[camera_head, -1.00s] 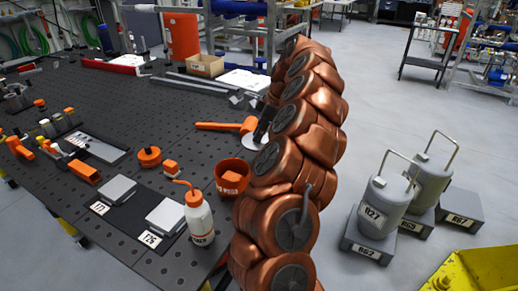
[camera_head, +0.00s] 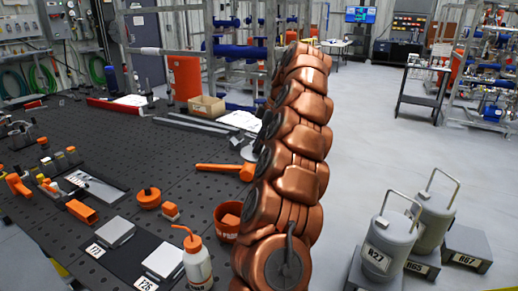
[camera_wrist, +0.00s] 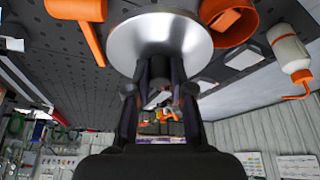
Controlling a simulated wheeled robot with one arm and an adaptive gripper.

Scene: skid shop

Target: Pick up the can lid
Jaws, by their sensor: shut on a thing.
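The can lid (camera_wrist: 160,38) is a shiny silver round piece at the top middle of the wrist view. My gripper (camera_wrist: 160,68) is shut on it, with one dark finger on each side of its lower part. In the head view a silver edge of the lid (camera_head: 248,153) shows just left of my copper-coloured arm, near the orange mallet. My gripper is mostly hidden behind the arm there. How high the lid is above the bench is hard to tell.
The perforated dark bench (camera_head: 150,165) carries an orange mallet (camera_head: 220,168), an orange bin (camera_head: 228,228), a white squeeze bottle (camera_head: 196,262) and a cardboard box (camera_head: 207,107). Open floor lies beyond.

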